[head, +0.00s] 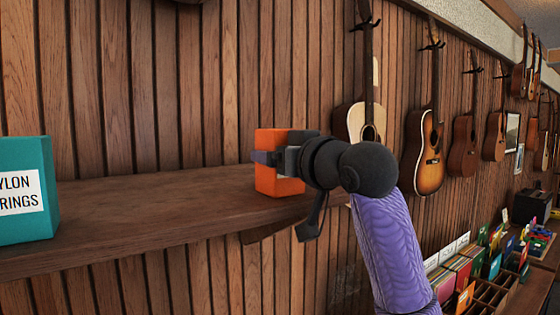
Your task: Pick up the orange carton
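The orange carton (280,187) is a small upright box on the brown wooden shelf (150,205), near the shelf's right end. My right gripper (268,158) reaches in from the right at the carton. A grey finger crosses the carton's near face, and its tip shows just past the carton's left edge. Dark gripper parts cover the carton's upper right. The other finger's place is not clear, so I cannot tell whether the gripper is closed on the carton. The carton looks upright, with its bottom at the shelf. My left gripper is not in view.
A teal box (35,225) labelled with "RINGS" stands on the shelf at the far left, with bare shelf between it and the carton. A slatted wood wall is close behind. Guitars (425,150) hang at the right, above bins of colourful packets (460,265).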

